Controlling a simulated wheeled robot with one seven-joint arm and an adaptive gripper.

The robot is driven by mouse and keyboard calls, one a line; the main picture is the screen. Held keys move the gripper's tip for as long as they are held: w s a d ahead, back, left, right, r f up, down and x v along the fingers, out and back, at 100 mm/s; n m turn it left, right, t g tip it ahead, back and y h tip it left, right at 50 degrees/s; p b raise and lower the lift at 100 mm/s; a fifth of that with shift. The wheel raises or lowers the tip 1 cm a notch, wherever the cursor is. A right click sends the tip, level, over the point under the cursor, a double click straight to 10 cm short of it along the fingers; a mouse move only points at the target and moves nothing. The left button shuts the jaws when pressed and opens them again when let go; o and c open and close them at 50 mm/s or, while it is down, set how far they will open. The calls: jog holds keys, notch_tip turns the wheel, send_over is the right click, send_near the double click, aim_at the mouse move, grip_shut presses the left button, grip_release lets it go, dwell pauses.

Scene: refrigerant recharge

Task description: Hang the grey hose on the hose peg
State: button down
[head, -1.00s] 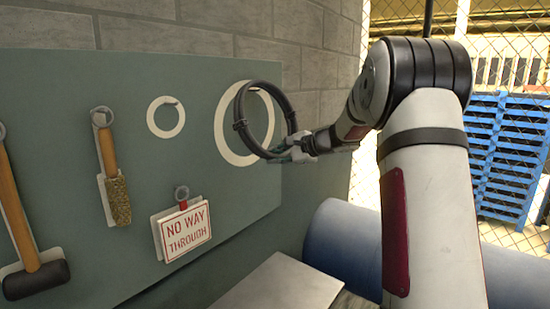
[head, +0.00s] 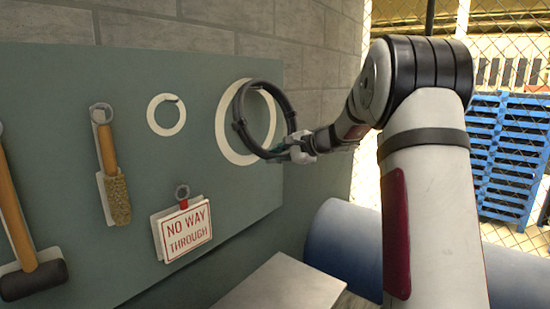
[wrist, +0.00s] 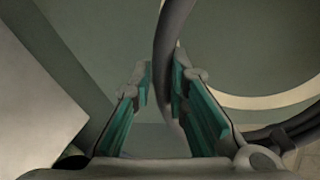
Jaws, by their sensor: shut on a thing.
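The grey hose (head: 238,128) is a dark, coiled ring in front of the board. My gripper (head: 297,149) is shut on the coil's lower right side. In the wrist view, a stretch of the hose (wrist: 167,45) runs between the green-padded fingers (wrist: 163,85). The coil hangs in front of a large white ring outline (head: 222,130) painted on the board and overlaps much of it. I cannot make out the hose peg; the coil's upper edge may cover it. I cannot tell whether the coil touches the board.
The green board (head: 60,80) also carries a hammer (head: 20,225), a brush (head: 113,185) and a "NO WAY THROUGH" sign (head: 186,230). A smaller white ring outline (head: 153,116) with a peg at its top is left of the hose. A blue cylinder (head: 340,240) and pale surface (head: 280,285) lie below.

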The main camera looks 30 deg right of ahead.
jog(key=shift+w+a+f+b, duration=0.1)
jog(key=shift+w+f+b, duration=0.35)
jog(key=shift+f+b, duration=0.3)
dwell(0.8)
jog(key=shift+f, duration=0.1)
dwell(0.3)
jog(key=c, duration=1.5)
grip_release()
jog(key=v, duration=1.2)
